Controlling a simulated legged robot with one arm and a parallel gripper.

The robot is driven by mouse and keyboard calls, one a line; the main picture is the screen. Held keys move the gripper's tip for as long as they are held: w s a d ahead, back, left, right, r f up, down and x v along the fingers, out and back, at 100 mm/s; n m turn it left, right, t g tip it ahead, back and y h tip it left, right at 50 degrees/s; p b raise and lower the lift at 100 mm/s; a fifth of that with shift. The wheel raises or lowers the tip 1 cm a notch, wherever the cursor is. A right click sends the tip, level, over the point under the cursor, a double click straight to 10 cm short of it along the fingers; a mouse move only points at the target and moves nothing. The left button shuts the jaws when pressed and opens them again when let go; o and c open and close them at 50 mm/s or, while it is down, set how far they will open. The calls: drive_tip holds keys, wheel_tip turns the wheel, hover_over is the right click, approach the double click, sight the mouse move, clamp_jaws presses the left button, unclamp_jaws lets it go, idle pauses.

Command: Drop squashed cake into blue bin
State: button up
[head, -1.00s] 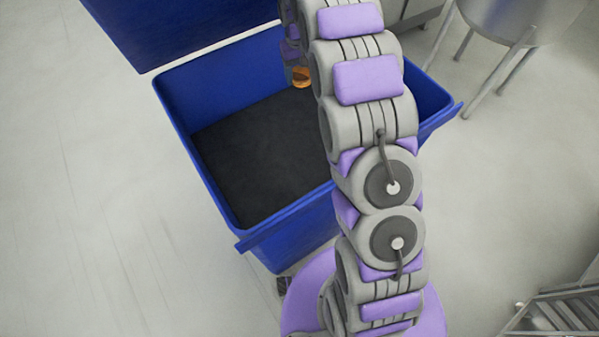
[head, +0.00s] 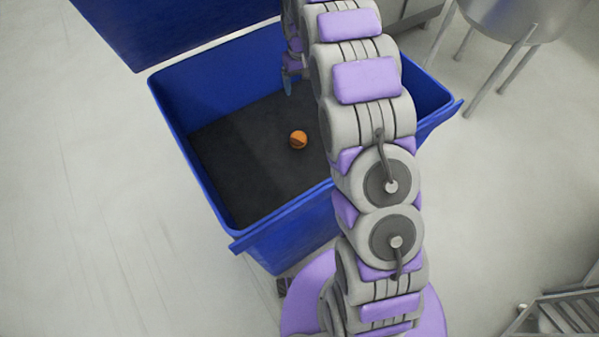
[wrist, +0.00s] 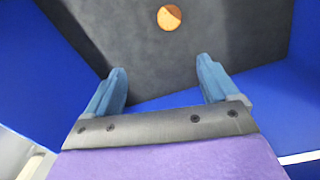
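The squashed cake (head: 298,140) is a small round orange-brown piece. It is inside the blue bin (head: 290,215), over the dark bottom, apart from my gripper. In the wrist view the cake (wrist: 169,17) shows at the top, beyond the fingertips, against the dark bin bottom (wrist: 140,45). My gripper (wrist: 163,72) is open and empty, its two blue fingers spread wide above the bin. In the head view my gripper (head: 288,85) is partly hidden behind my arm.
The bin's blue lid (head: 170,25) stands open at the back. A metal vessel on legs (head: 520,25) stands at the upper right. Metal steps (head: 560,318) are at the lower right. The floor left of the bin is clear.

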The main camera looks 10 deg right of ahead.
drive_tip(key=shift+o, duration=0.5)
drive_tip(key=shift+d, duration=0.45)
drive_tip(key=s+r+p, duration=0.1)
drive_tip(key=s+r, duration=0.1)
drive_tip(key=s, duration=0.6)
drive_tip(key=s+r+p, duration=0.1)
drive_tip(key=s+r, duration=0.1)
drive_tip(key=s, duration=0.6)
drive_tip(key=shift+a+r, duration=0.2)
drive_tip(key=shift+r, duration=0.2)
